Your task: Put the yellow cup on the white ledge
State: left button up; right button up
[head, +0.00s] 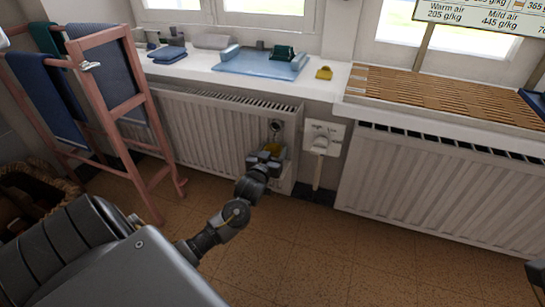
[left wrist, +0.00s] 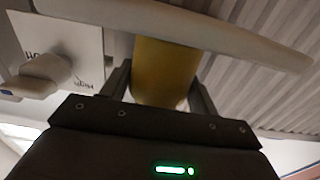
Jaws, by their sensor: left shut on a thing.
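My left gripper (head: 268,157) is shut on a yellow cup (head: 273,149) in front of the white radiator, below the white ledge (head: 203,65). In the head view the gripper hides much of the cup. In the left wrist view the cup (left wrist: 165,70) sits between the two fingers of the left gripper (left wrist: 160,85), and a pale bar crosses in front of its far end. The ledge runs under the windows, above the radiator.
On the ledge are a blue tray (head: 255,66) with a green item, a small yellow object (head: 324,73) and folded blue cloth (head: 167,54). A control plate (head: 322,138) is right of the gripper. A pink drying rack (head: 110,100) stands left. A slatted wooden board (head: 440,95) lies right.

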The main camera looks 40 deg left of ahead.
pick_arm(q)
jog(key=shift+f, duration=0.35)
jog(key=shift+r, duration=0.1)
jog(key=o, duration=1)
jog(key=shift+c, duration=0.2)
